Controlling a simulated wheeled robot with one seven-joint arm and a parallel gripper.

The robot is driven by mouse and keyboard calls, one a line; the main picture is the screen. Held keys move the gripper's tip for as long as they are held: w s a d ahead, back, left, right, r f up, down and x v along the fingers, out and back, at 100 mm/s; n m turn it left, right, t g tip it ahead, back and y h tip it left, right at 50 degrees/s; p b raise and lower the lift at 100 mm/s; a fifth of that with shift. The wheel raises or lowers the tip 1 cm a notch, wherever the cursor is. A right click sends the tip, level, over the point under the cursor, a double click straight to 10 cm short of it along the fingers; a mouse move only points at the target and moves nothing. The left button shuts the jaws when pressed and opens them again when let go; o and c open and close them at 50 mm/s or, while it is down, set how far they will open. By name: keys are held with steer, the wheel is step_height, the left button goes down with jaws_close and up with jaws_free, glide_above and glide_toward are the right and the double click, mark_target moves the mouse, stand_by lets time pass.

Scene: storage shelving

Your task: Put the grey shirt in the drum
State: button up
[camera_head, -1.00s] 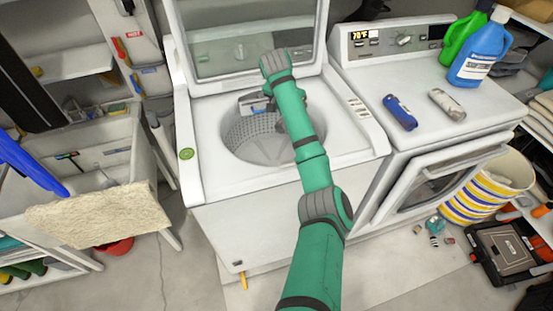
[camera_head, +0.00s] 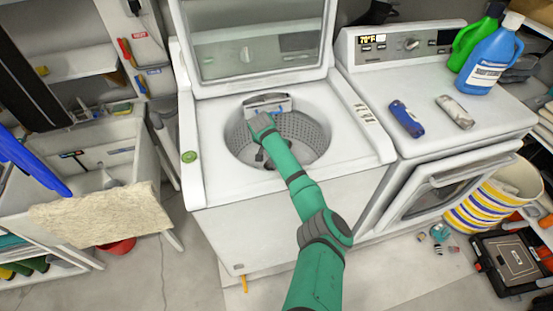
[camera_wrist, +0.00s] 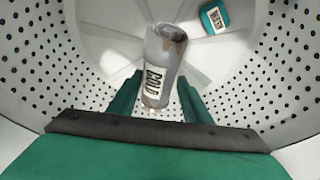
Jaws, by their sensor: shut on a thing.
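The grey shirt (camera_wrist: 163,50) looks like a tight grey roll with brown marks and a white label. It sits between the fingers of my gripper (camera_wrist: 158,92), which is shut on it. The drum (camera_head: 300,140) is the washer's open perforated tub; its holed wall fills most of the wrist view (camera_wrist: 270,80). My gripper (camera_head: 262,158) reaches down inside the drum in the head view, where its fingers and the shirt are hard to make out. A teal labelled item (camera_wrist: 215,17) lies deeper in the drum.
The washer lid (camera_head: 250,55) stands open behind. On the dryer (camera_head: 420,150) to the right lie a blue roll (camera_head: 406,118) and a pale grey roll (camera_head: 455,111), with green (camera_head: 474,42) and blue (camera_head: 490,58) jugs. A sink (camera_head: 110,150) stands left.

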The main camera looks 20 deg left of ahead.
steer(key=shift+f, duration=1.8)
steer(key=shift+w, duration=0.1)
steer(key=shift+d, duration=0.1)
steer(key=shift+a+f, duration=0.35)
steer(key=shift+a, duration=0.05)
steer(key=shift+d+f, duration=0.3)
steer(key=shift+d, duration=0.3)
steer(key=o, duration=1)
steer(key=shift+o, duration=1.3)
steer(key=shift+s+a, duration=0.1)
steer(key=shift+s, duration=0.1)
steer(key=shift+s+a+f, duration=0.1)
steer(key=shift+a, duration=0.05)
